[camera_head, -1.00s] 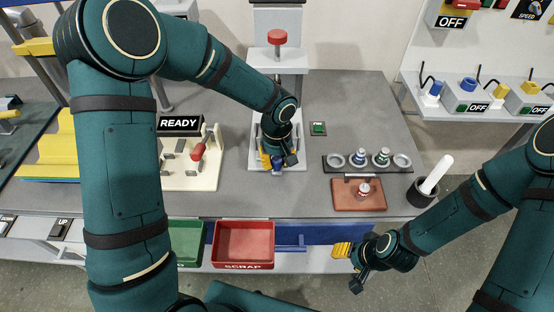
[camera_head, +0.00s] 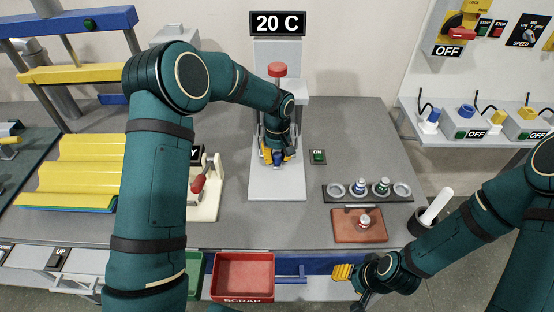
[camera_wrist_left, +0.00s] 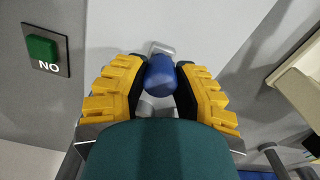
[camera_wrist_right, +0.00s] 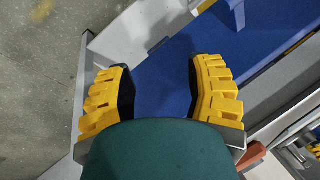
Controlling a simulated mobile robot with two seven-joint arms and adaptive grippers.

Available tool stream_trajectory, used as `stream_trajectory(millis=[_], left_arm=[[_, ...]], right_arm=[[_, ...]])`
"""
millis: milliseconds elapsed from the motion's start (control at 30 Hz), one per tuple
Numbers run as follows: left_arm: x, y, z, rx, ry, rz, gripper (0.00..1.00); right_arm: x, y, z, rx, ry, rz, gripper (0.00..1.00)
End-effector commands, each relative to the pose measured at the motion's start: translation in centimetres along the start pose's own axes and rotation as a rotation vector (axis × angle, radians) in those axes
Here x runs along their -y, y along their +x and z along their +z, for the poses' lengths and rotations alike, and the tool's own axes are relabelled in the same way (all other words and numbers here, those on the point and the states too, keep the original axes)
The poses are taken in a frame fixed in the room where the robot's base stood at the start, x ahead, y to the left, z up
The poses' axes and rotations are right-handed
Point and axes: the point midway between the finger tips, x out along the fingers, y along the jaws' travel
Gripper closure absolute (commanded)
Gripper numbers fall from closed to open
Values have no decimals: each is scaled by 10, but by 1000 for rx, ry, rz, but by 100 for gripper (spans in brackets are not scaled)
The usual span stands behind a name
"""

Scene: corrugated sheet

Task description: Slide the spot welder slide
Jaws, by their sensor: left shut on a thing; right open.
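My left gripper (camera_head: 277,156) is over the plate, close to the upright. It is shut on a blue knob, which shows between its yellow fingers in the left wrist view (camera_wrist_left: 161,78). The parts under the knob are mostly hidden. My right gripper (camera_head: 346,281) is open and empty off the bench's front edge; its spread fingers show in the right wrist view (camera_wrist_right: 160,95).
A dark rack (camera_head: 368,194) and a brown plate (camera_head: 345,232) with a small part lie further right. A fixture with a red handle (camera_head: 198,183) stands left, partly behind my left arm. A red SCRAP bin (camera_head: 243,255) hangs in front.

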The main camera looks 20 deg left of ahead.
Motion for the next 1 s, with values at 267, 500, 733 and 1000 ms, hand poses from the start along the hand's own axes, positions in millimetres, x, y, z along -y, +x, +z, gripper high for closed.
stream_trajectory(millis=[267, 500, 733, 1000], left_arm=[[-1, -4, -7, -20, -3, 10, 60], [0, -3, -5, -14, -3, 7, 39], [0, -9, -4, -13, -3, 6, 39], [-1, -56, -4, -16, -3, 9, 39]], right_arm=[[0, 0, 0, 0, 1, 0, 47], [0, 0, 0, 0, 1, 0, 47], [0, 0, 0, 0, 0, 0, 47], [0, 0, 0, 0, 0, 0, 47]])
